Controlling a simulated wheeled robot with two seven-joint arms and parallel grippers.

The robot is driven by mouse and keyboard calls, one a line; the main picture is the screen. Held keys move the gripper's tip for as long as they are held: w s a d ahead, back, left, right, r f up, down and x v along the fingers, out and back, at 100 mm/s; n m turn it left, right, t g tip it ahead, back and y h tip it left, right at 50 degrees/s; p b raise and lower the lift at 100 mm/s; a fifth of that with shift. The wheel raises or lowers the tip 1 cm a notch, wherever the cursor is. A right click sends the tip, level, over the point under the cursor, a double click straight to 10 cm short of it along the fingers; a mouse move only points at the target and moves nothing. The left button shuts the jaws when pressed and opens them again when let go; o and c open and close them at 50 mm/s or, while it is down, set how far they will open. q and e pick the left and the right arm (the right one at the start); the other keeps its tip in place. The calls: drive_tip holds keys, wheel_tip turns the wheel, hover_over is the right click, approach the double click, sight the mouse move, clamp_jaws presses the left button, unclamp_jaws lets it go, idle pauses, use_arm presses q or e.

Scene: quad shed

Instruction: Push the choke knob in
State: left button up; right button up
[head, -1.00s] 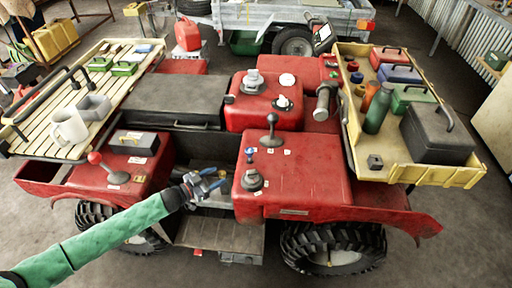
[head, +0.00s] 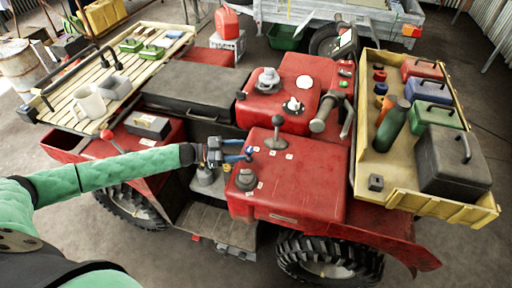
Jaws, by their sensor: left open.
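My left gripper (head: 240,152) is open, with blue fingers. It is at the left edge of the red tank cover (head: 300,196) of the quad. A small blue knob (head: 249,150) stands on that cover right at the fingertips; I cannot tell whether they touch it. A dark round knob (head: 246,179) sits on the cover just nearer, and a lever with a dark ball top (head: 277,132) rises to the right. No readable label shows which one is the choke knob. My right gripper is not in view.
A yellow rack (head: 440,204) with toolboxes and bottles is at the right. A slatted rack (head: 118,68) with a mug (head: 90,108) is at the left. A red-topped lever (head: 107,135) stands beside my left forearm. The floor in front is clear.

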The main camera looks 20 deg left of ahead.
sight(251, 149)
use_arm(q)
drive_tip(key=p+x, duration=0.1)
drive_tip(key=x, duration=0.1)
drive_tip(key=p+x, duration=0.1)
drive_tip(key=x, duration=0.2)
drive_tip(key=shift+s+r, duration=0.1)
drive_tip(key=shift+r, duration=0.1)
drive_tip(key=shift+d+f, duration=0.1)
drive_tip(key=shift+d, duration=0.2)
drive_tip(key=shift+w+d, duration=0.2)
drive_tip(key=shift+d, duration=0.05)
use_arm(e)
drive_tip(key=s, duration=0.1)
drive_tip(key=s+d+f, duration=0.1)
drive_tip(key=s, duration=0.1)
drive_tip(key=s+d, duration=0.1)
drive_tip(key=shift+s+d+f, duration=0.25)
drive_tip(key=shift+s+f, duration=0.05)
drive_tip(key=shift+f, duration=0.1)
